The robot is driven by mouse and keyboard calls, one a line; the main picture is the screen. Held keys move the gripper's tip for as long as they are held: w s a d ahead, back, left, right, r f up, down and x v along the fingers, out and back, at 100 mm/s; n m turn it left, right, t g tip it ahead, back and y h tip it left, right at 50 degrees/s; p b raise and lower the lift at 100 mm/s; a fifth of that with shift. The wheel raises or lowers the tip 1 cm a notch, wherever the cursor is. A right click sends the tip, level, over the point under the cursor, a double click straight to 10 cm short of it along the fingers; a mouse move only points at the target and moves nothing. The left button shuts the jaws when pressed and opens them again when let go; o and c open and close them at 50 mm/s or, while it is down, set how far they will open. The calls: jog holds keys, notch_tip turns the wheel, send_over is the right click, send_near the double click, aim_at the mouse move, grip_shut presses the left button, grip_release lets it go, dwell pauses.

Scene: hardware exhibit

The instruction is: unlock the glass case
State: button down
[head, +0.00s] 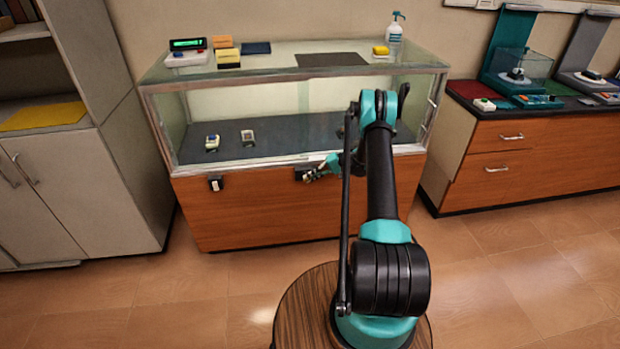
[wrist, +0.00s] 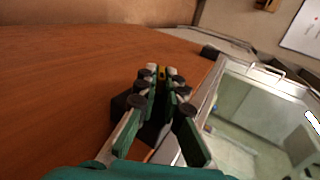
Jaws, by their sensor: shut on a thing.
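The glass case (head: 160,115) has a glazed top on a wooden base, and its front pane looks closed. A dark lock-like block (head: 303,173) sits on the front, just under the glass. My gripper (head: 312,178) is at this block, close to the wood front. In the wrist view my gripper (wrist: 161,75) is shut on a small yellow-and-dark thing (wrist: 162,72), mostly hidden by the fingertips. A black block (wrist: 122,103) shows beside the fingers there. I cannot tell whether the held thing touches the lock.
A small black-and-white fitting (head: 215,184) is on the case front at left. Two small items stand inside the case. A spray bottle (head: 395,28), boxes and a green display (head: 187,44) are on top. A drawer counter (head: 500,160) stands right, a cabinet (head: 75,190) left. Floor between is clear.

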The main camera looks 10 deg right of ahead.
jog(key=c, duration=1.6)
grip_release()
jog(key=shift+c, duration=0.2)
jog(key=shift+d, duration=0.1)
jog(key=v, duration=1.2)
